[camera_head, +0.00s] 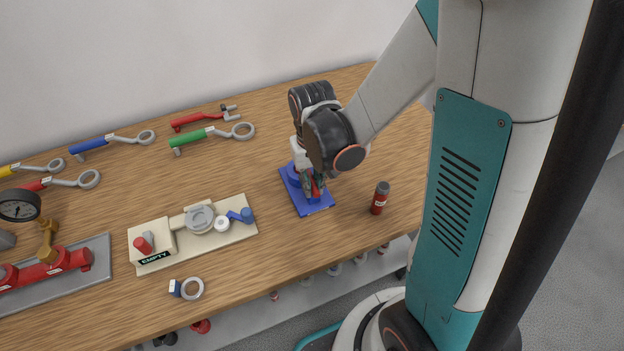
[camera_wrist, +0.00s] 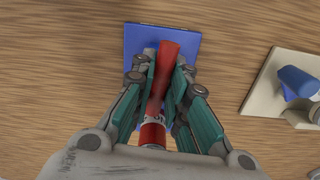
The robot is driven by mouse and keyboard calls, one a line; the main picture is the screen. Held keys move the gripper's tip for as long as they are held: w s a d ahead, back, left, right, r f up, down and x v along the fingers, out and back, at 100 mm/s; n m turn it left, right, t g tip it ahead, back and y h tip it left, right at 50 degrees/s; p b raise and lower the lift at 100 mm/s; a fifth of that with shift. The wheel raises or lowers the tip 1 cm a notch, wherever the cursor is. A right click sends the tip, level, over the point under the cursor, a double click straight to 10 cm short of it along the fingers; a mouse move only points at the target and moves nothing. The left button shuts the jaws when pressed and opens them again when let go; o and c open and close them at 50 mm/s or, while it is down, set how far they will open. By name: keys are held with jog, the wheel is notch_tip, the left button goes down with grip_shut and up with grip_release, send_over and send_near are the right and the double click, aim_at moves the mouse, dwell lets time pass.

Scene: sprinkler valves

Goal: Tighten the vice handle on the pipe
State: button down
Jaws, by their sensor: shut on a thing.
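The blue vice base plate (camera_head: 318,209) lies on the wooden table below my arm and also shows in the wrist view (camera_wrist: 138,40). My gripper (camera_head: 313,184) points down over it. In the wrist view my gripper (camera_wrist: 166,88) has its green-lined fingers on both sides of a long red handle (camera_wrist: 169,50), shut on it. Below the handle in that view is a red cylinder with a white label (camera_wrist: 152,134), which looks like the pipe. The handle's contact with the pipe and most of the vice body are hidden by my wrist and fingers.
A small red-and-grey cylinder (camera_head: 380,198) stands right of the vice. A cream valve board (camera_head: 155,262) marked EMPTY lies to the left. Several coloured wrenches, such as the green one (camera_head: 195,138), lie at the back. A ring-headed part (camera_head: 192,289) is near the front edge.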

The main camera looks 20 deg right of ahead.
jog(key=shift+m, duration=1.1)
jog(key=m+b, duration=0.1)
jog(key=m, duration=0.1)
jog(key=shift+m, duration=0.8)
jog(key=m, duration=0.3)
jog(key=shift+b, duration=0.3)
jog(key=shift+m, duration=0.3)
